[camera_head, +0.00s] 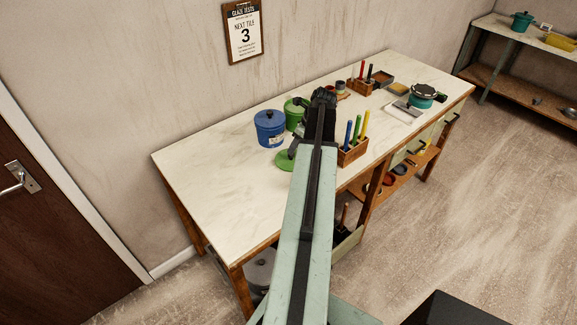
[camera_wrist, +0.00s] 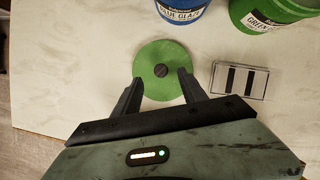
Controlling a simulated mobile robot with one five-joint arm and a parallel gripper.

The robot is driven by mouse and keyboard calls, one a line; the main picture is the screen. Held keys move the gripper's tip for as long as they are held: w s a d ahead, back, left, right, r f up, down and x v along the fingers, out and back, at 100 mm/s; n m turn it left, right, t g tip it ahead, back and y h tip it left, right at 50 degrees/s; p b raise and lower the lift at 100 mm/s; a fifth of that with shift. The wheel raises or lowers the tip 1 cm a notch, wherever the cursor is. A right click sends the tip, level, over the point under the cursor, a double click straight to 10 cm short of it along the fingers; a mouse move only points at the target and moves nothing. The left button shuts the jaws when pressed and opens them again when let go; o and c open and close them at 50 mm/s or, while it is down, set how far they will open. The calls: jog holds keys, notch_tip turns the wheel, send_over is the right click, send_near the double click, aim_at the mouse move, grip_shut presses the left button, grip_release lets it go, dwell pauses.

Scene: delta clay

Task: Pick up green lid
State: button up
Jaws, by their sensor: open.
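The green lid (camera_wrist: 163,54) is a flat round disc with a dark knob at its centre, lying on the white tabletop. In the head view the green lid (camera_head: 284,160) shows just left of my arm, partly covered by it. My gripper (camera_wrist: 158,82) is open in the wrist view, its two dark fingers apart on either side of the lid's near part, with the knob beyond and between their tips. Nothing is held. I cannot tell whether the fingers touch the lid. In the head view my arm hides part of the gripper.
A blue glaze bucket (camera_head: 270,128) and a green glaze bucket (camera_head: 293,114) stand behind the lid. A small clear case with black bars (camera_wrist: 240,80) lies right of it. A wooden holder (camera_head: 352,155) with coloured tools stands right of my arm. The table's left part is clear.

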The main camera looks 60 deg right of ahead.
aim_at(291, 157)
jog(key=b+x, duration=0.5)
jog(key=shift+d+f, duration=0.1)
jog(key=shift+f, duration=0.25)
jog(key=shift+r, duration=0.2)
grip_shut()
